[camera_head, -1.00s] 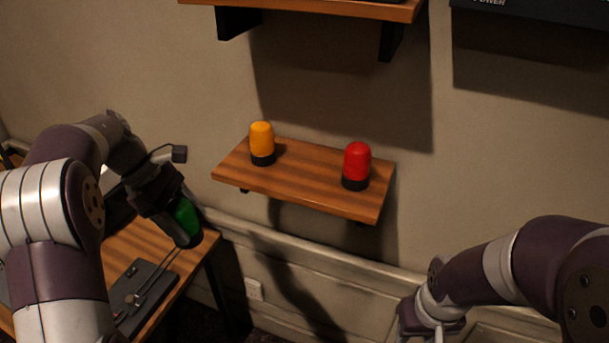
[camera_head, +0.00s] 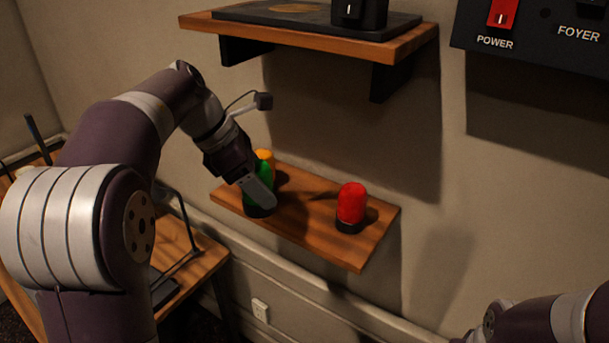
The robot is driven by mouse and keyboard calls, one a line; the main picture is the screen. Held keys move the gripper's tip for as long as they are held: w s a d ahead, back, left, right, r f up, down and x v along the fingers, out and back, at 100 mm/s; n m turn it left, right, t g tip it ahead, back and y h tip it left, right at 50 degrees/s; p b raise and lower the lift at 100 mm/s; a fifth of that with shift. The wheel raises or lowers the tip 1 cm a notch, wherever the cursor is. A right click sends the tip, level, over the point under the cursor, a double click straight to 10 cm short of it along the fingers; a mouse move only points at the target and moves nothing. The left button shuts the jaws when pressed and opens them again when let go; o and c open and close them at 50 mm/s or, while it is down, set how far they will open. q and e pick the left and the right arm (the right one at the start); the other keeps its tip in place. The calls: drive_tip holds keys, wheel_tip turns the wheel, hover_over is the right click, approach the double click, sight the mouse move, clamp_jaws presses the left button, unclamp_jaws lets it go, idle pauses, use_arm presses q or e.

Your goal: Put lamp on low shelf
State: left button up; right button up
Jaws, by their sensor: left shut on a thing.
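A green lamp (camera_head: 249,193) with a dark base is in my left gripper (camera_head: 259,192), which is shut on it. The lamp is upright at the left front part of the low wooden shelf (camera_head: 315,236). Its base is at the shelf's surface; I cannot tell whether it touches. A yellow lamp (camera_head: 265,155) stands just behind it, mostly hidden by the gripper and green lamp. A red lamp (camera_head: 352,203) stands on the right part of the shelf. My right arm shows at the lower right edge, but its gripper is out of view.
A higher wooden shelf (camera_head: 415,46) with dark brackets holds a dark device (camera_head: 358,13). A black panel (camera_head: 545,40) with a red power switch is at the upper right. A wooden desk (camera_head: 200,262) is at the lower left. The low shelf's middle is clear.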

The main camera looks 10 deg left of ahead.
use_arm(q)
drive_tip(key=w+d+p, duration=0.5)
drive_tip(key=w, duration=0.7)
drive_tip(key=f, duration=0.2)
drive_tip(key=f+p, duration=0.1)
drive_tip(key=f, duration=0.3)
drive_tip(key=shift+s+f+p, duration=0.25)
drive_tip(key=shift+f+p, duration=0.05)
drive_tip(key=shift+p, duration=0.1)
drive_tip(key=shift+a+f, duration=0.15)
drive_tip(key=shift+f, duration=0.1)
drive_tip(key=shift+f+b, duration=0.15)
drive_tip(key=shift+b, duration=0.2)
drive_tip(key=o, duration=1.2)
drive_tip(key=shift+r, duration=0.2)
drive_tip(key=b+v, duration=0.1)
drive_tip(key=v, duration=0.6)
drive_tip(key=shift+r, duration=0.2)
